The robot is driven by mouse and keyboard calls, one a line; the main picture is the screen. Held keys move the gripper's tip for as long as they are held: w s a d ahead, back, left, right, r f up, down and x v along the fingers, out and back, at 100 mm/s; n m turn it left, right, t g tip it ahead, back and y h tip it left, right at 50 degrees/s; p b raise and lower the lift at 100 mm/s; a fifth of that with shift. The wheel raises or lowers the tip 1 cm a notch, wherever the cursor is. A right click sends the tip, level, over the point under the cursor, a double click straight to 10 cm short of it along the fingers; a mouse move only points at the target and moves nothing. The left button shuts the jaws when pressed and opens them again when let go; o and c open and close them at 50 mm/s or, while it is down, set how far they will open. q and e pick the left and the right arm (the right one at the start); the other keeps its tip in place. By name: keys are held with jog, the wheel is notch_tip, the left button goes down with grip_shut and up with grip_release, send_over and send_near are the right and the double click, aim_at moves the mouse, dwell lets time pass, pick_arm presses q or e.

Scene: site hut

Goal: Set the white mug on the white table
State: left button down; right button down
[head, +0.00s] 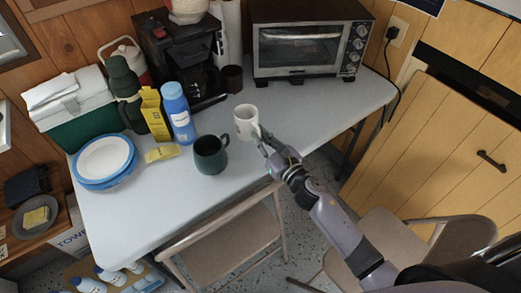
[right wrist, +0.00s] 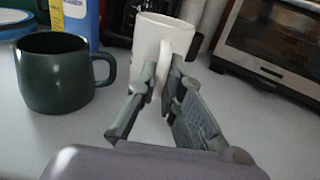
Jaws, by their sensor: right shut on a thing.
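The white mug (head: 246,121) is at the front middle of the white table (head: 310,115), upright. In the right wrist view the white mug (right wrist: 160,40) has its handle toward me, between the fingers. My right gripper (head: 262,138) is shut on the mug's handle; it also shows in the right wrist view (right wrist: 160,98). The mug's base is at or close to the tabletop; I cannot tell whether it touches. My left gripper is not in view.
A dark green mug (head: 210,155) stands just left of the white mug. A blue bottle (head: 178,113), a yellow box (head: 155,114) and blue-rimmed plates (head: 104,160) are further left. A toaster oven (head: 308,42) and coffee maker (head: 178,50) stand behind. The table's right part is clear.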

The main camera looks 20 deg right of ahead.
jog(key=shift+f+b, duration=0.75)
jog(key=shift+f, duration=1.2)
jog(key=shift+f, duration=0.2)
jog(key=c, duration=1.7)
grip_release()
